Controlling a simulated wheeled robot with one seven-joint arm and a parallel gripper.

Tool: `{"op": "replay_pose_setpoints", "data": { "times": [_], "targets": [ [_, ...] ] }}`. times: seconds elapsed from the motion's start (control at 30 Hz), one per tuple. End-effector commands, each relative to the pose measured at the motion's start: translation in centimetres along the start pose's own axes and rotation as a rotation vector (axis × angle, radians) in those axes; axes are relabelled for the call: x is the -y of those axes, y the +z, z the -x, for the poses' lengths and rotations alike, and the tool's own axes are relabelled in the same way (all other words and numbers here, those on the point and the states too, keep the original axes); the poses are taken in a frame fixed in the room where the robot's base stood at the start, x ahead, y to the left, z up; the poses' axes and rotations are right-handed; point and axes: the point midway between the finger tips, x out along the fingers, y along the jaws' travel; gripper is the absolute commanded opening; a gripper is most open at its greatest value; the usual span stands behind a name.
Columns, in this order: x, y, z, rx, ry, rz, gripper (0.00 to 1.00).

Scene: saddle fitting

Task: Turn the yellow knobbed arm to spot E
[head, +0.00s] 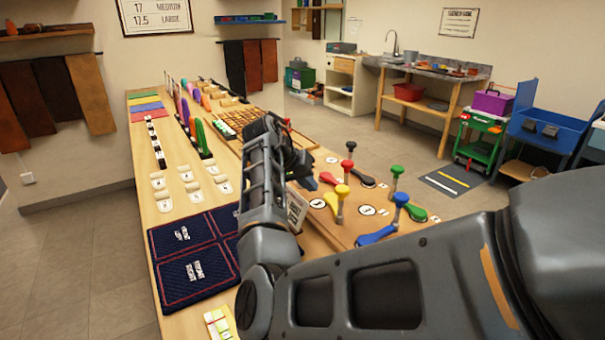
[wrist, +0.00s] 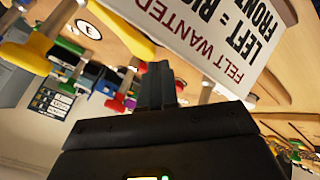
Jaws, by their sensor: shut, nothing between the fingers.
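The yellow knobbed arm (head: 332,202) lies on the wooden board in the head view, its yellow knob (head: 342,190) standing up on a post. In the wrist view the yellow arm (wrist: 122,30) is at the upper left, and a yellow knob (wrist: 25,57) shows at the left edge. A round white spot (wrist: 86,29) lies beside the yellow arm; its letter is too small to read surely. My gripper (wrist: 160,85) is shut and empty, apart from the yellow arm. In the head view my gripper (head: 298,165) is above the board, partly hidden by my arm.
A printed sign (wrist: 225,45) stands close to my fingers. A dark quilted mat (head: 180,262) lies to the left. My forearm covers the board's near part.

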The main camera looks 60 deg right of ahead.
Motion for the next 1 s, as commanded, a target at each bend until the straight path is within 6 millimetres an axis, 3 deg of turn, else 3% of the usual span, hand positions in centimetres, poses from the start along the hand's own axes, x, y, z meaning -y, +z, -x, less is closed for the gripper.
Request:
{"op": "replay_pose_setpoints", "data": {
  "times": [0.3, 1.0],
  "targets": [
    [0.0, 0.0, -2.8, 0.000, 0.000, -0.002, 0.00],
    [-0.3, -0.3, -3.5, 0.054, 0.046, -0.094, 0.00]
  ]
}}
